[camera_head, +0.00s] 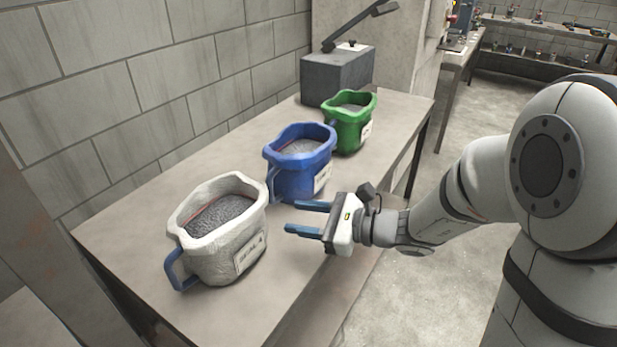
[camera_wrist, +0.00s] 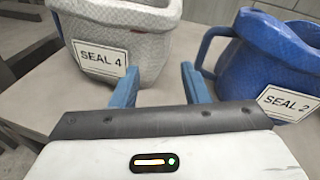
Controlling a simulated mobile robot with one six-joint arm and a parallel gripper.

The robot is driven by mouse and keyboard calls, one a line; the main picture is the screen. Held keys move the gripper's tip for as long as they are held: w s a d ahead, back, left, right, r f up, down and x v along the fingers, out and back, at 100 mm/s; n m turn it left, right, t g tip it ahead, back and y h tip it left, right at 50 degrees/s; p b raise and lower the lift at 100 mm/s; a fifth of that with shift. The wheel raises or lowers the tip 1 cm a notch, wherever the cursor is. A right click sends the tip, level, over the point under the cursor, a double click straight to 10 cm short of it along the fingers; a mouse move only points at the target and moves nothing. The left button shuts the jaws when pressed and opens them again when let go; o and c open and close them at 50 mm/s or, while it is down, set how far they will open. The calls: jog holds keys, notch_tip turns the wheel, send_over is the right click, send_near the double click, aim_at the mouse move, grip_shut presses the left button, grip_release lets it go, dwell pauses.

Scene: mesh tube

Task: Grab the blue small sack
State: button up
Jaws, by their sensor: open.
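The blue sack (camera_head: 297,172) stands upright on the table between a white sack and a green sack. It is open at the top, filled with grey grains, and has a blue handle on its left side. In the wrist view the blue sack (camera_wrist: 262,55) is at the right, with a "SEAL 2" label and its handle toward the middle. My gripper (camera_head: 300,218) is open and empty over the table's front side, just in front of the blue sack. In the wrist view its two blue fingers (camera_wrist: 160,85) point between the white and blue sacks, apart from both.
The white sack (camera_head: 229,252), labelled "SEAL 4", stands at the near left; it also shows in the wrist view (camera_wrist: 112,38). The green sack (camera_head: 349,133) stands behind the blue one. A dark grey box (camera_head: 325,75) is at the table's (camera_head: 150,215) far end. A block wall runs behind.

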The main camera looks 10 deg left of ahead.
aim_at(295, 169)
jog(key=w+f+m+t, duration=0.1)
jog(key=w+f+m+t+b, duration=0.1)
jog(key=w+m, duration=0.1)
jog(key=w+f+m+t+b, duration=0.1)
jog(key=shift+w+f+t+y, duration=0.25)
jog(key=shift+w+t+y, duration=0.05)
jog(key=shift+w, duration=0.1)
jog(key=shift+w+a+m, duration=0.1)
jog(key=shift+w+m, duration=0.15)
jog(key=shift+m, duration=0.05)
jog(key=x, duration=0.7)
jog(key=shift+a+r+b, duration=0.1)
jog(key=shift+a+b, duration=0.15)
jog(key=shift+b, duration=0.1)
jog(key=shift+c, duration=0.4)
grip_shut()
jog(key=shift+r, duration=0.1)
